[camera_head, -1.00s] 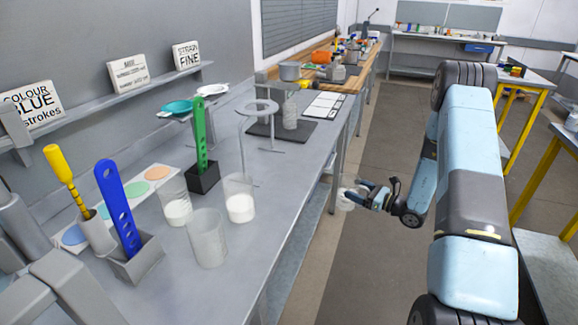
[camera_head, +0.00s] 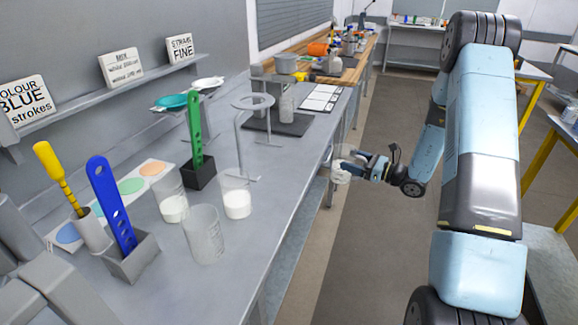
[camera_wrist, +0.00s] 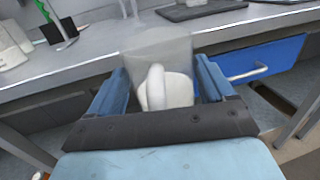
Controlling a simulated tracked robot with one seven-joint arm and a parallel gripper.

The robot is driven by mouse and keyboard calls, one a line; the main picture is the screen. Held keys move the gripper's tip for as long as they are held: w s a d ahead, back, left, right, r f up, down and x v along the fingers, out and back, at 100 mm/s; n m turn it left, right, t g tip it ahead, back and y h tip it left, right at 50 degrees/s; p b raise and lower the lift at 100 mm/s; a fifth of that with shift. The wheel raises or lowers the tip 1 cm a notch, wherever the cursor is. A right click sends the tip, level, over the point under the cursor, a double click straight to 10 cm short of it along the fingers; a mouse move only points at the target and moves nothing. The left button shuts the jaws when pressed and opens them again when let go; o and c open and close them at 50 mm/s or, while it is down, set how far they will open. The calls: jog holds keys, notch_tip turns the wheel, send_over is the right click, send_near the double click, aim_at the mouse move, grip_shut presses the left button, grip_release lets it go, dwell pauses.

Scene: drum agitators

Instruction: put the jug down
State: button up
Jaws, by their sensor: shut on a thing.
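My gripper (camera_head: 362,167) reaches out to the right of the grey bench, beyond its front edge. It is shut on a translucent jug (camera_head: 341,171). In the wrist view the jug (camera_wrist: 160,52) sits between the blue fingers of my gripper (camera_wrist: 165,88), its pale rounded handle toward the camera. The jug is held in the air in front of the bench edge, apart from the bench top as far as I can tell. In the head view the jug is small and partly hidden by the fingers.
The grey bench (camera_head: 265,185) holds two beakers of white powder (camera_head: 236,195) (camera_head: 171,200), an empty beaker (camera_head: 203,235), a green paddle (camera_head: 195,135), a blue paddle (camera_head: 110,205) and a ring stand (camera_head: 252,103). A blue drawer (camera_wrist: 265,60) is under the bench. Bare bench top lies near the front edge.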

jog(key=s+a+r+n+g, duration=0.15)
jog(key=s+r, duration=0.25)
jog(key=r, duration=0.4)
jog(key=s+a+r+g+y, duration=0.1)
jog(key=s+a+r, duration=0.25)
jog(key=r, duration=0.35)
jog(key=s+a+r+n+g, duration=0.15)
jog(key=s+r, duration=0.25)
jog(key=r, duration=0.4)
jog(key=shift+m+t, duration=0.3)
jog(key=shift+t, duration=0.1)
jog(key=shift+w+a+f, duration=1.2)
jog(key=shift+a+f, duration=0.8)
jog(key=shift+f, duration=0.15)
jog(key=shift+w+a+f, duration=1.15)
jog(key=shift+a+f, duration=0.85)
jog(key=shift+f, duration=0.15)
jog(key=shift+w+a+f, duration=1.2)
jog(key=shift+a+f, duration=0.8)
jog(key=shift+f, duration=0.15)
jog(key=o, duration=1.3)
jog(key=shift+f, duration=0.1)
jog(key=shift+c, duration=0.2)
